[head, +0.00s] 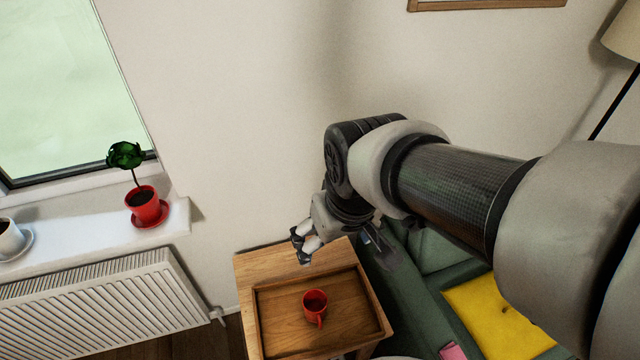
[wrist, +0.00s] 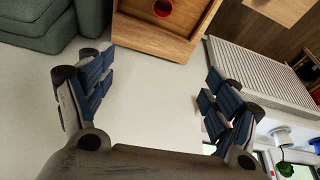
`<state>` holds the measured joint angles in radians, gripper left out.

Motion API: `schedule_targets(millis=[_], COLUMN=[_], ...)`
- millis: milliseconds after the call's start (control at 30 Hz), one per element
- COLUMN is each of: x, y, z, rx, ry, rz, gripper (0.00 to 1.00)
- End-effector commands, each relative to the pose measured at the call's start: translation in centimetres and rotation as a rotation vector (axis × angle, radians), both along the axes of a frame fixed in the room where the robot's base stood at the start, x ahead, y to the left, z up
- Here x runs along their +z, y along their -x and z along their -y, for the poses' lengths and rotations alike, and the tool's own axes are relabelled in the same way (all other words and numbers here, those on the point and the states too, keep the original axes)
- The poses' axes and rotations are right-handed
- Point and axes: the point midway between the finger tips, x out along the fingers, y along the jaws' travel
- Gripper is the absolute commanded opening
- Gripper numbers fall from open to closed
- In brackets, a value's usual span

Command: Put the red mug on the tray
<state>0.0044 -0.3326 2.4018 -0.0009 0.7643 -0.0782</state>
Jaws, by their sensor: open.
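The red mug (head: 315,303) stands upright on the wooden tray (head: 275,338), which lies on top of a small wooden side table. Its handle points toward the front of the picture in the head view. In the wrist view the mug (wrist: 162,8) shows at the top edge, partly cut off, inside the tray (wrist: 143,33).
A windowsill (head: 172,222) on the left holds a plant in a red pot (head: 145,205) and a white cup (head: 10,238). A radiator (head: 110,305) is below it. A green sofa (head: 415,290) with a yellow cushion (head: 497,318) stands right of the table.

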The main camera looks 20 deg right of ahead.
Motion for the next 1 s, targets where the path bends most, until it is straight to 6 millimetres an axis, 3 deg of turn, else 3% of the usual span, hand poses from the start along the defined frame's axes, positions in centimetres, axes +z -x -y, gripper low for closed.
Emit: schedule_targets(millis=[33, 133, 333, 1000], x=[1.2, 2.4, 3.2, 2.4], y=[1.7, 4.8, 8.4, 8.9], z=[0.0, 0.0, -0.1, -0.1], rx=[-0.011, -0.036, -0.066, -0.072], ry=[-0.004, -0.012, -0.024, -0.027], rz=[0.030, 0.060, 0.094, 0.100], gripper=[0.82, 0.82, 0.82, 0.82])
